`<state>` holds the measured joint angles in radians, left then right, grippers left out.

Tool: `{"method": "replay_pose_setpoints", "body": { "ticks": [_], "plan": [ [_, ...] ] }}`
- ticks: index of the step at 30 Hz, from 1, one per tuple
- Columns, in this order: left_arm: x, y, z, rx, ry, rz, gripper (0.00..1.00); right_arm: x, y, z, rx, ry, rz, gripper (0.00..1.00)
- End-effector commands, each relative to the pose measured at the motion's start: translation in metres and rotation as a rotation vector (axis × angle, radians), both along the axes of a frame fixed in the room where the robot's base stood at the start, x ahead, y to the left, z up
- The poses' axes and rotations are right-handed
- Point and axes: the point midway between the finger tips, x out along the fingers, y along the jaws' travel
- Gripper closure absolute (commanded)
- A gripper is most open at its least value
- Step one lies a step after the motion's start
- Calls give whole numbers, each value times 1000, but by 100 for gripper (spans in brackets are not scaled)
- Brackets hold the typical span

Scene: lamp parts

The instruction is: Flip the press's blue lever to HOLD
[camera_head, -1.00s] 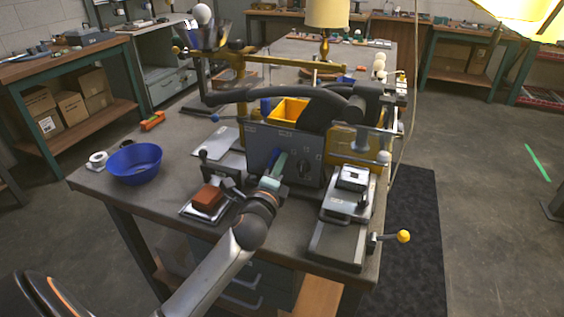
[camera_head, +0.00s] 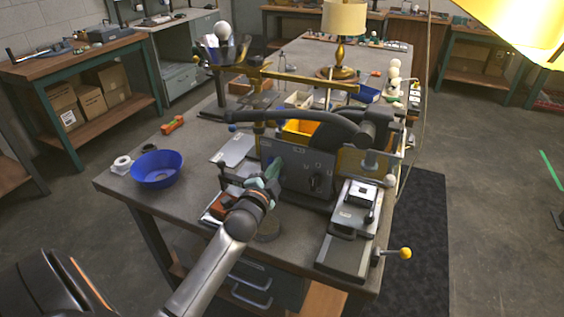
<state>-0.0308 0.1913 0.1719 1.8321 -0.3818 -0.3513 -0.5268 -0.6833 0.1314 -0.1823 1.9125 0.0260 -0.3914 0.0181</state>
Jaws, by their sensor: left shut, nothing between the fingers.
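My left gripper (camera_head: 268,180), with pale teal fingers, is shut and empty at the lower left of this panel. A small blue part (camera_head: 273,166), perhaps the blue lever, shows at the fingertips, mostly hidden behind them. I cannot tell whether the fingers touch it, and its position and the HOLD marking cannot be read. My right gripper is not in view.
A blue bowl (camera_head: 157,169) and a white tape roll (camera_head: 122,164) stand at the bench's left. A red-brown block (camera_head: 222,206) lies beside my left wrist. A grey fixture (camera_head: 345,248) with a yellow-knobbed handle (camera_head: 405,253) is at the right. A brass lamp (camera_head: 340,45) stands behind.

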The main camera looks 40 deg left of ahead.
Motion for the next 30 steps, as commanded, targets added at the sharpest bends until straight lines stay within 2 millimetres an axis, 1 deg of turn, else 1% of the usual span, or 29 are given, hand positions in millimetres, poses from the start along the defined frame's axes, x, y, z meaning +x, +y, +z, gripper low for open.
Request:
{"method": "replay_pose_setpoints", "body": {
  "ticks": [1,9,30],
  "plan": [
    [-1,2,2,-27,-4,1,100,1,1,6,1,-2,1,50],
    [-2,9,0,-126,-29,0,100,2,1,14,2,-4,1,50],
    [-4,10,-1,-151,-36,0,100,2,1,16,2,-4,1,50]
  ]
}}
